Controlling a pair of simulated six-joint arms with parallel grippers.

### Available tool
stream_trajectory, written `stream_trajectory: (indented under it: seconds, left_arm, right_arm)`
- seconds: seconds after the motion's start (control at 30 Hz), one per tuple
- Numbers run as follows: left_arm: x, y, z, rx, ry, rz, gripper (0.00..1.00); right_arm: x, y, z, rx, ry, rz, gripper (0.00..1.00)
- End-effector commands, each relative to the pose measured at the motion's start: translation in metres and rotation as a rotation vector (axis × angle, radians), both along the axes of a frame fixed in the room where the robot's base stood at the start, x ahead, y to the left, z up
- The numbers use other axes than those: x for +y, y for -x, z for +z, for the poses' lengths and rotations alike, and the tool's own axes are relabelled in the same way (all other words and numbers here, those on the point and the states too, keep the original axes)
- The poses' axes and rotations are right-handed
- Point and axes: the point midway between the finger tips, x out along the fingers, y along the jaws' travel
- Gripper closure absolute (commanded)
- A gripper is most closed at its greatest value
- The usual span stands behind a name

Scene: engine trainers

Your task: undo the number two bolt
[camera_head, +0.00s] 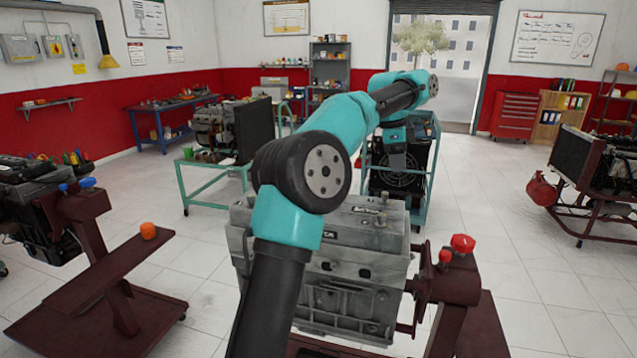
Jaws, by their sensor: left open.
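The grey engine block (345,275) stands on a dark red stand (455,285) in the middle foreground. Small bolt-like studs (377,222) show on its top; I cannot make out which is the number two bolt. My left arm rises across the block, hiding its left part. My left gripper (396,165) hangs pointing down beyond the block's top, small and dark against a black radiator-like unit. It is open, and I see nothing held in it. How far it is from the bolts is unclear. My right gripper is not in view.
A red knob (463,243) sticks up at the stand's right. Another engine stand (115,270) with an orange knob is at left. A teal cart (215,180) and a teal frame (431,190) stand behind.

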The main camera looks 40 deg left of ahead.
Motion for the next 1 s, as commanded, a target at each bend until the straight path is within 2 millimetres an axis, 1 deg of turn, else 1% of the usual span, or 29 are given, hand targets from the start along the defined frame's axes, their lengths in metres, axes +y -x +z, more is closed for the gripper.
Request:
stream_trajectory:
  seconds: [0.03,0.1,0.2,0.3,0.4,0.47,0.83,1.0]
  left_arm:
    - [0.033,0.014,0.020,0.007,-0.038,0.000,0.54]
    - [0.072,0.037,0.044,0.032,-0.089,-0.010,0.54]
    - [0.115,0.071,0.072,0.074,-0.140,-0.015,0.54]
    - [0.139,0.097,0.091,0.107,-0.165,-0.016,0.54]
    - [0.149,0.110,0.100,0.125,-0.176,-0.016,0.54]
    - [0.150,0.113,0.101,0.129,-0.177,-0.017,0.54]
    - [0.150,0.112,0.100,0.129,-0.177,-0.017,0.54]
    - [0.150,0.112,0.094,0.129,-0.178,-0.017,0.54]
  right_arm:
    - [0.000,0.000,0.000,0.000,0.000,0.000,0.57]
    - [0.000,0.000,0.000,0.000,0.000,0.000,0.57]
    - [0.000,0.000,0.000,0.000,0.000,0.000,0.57]
    - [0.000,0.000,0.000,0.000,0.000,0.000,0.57]
    - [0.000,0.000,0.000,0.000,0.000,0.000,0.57]
    - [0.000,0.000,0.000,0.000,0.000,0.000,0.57]
    - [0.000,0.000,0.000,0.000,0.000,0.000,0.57]
    - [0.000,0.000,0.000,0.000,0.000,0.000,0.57]
